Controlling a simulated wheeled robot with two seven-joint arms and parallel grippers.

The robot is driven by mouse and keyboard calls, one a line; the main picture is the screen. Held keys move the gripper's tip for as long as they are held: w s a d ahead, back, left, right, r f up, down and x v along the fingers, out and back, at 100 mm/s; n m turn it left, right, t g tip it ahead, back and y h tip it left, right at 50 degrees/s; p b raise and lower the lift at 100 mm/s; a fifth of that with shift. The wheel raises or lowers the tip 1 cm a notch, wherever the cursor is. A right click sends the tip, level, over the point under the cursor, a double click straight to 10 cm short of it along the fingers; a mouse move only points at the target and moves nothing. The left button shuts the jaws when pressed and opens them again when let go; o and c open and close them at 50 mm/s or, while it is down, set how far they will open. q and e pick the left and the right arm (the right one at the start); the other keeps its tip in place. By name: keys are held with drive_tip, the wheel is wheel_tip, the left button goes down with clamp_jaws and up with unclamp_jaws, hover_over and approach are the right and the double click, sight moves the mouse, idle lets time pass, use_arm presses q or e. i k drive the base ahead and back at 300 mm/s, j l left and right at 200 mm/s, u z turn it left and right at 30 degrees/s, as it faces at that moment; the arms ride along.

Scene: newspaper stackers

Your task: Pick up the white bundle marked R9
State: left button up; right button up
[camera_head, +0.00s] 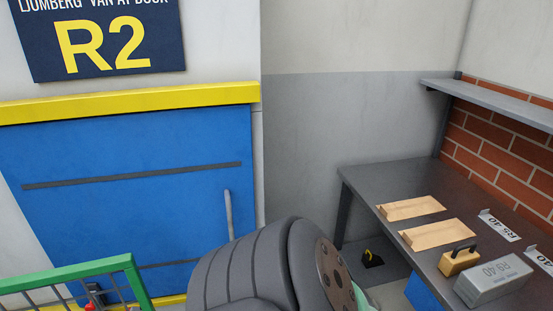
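A pale grey-white block-shaped bundle (492,284) lies at the front right of the dark table. Its top carries lettering that looks like "R9 40". Neither of my grippers shows in the head view. A large dark grey part of my own arm fills the bottom centre, well left of the bundle. Nothing is seen touching the bundle.
The dark table (376,176) also bears a tan block with a black handle (458,261), two tan boards (411,208) (437,235) and a white label card (499,226). A grey shelf (491,101) hangs above. A green-rimmed cart (66,275) stands lower left by a blue door (130,207).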

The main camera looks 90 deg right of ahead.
sight(479, 285)
drive_tip(key=z, duration=1.75)
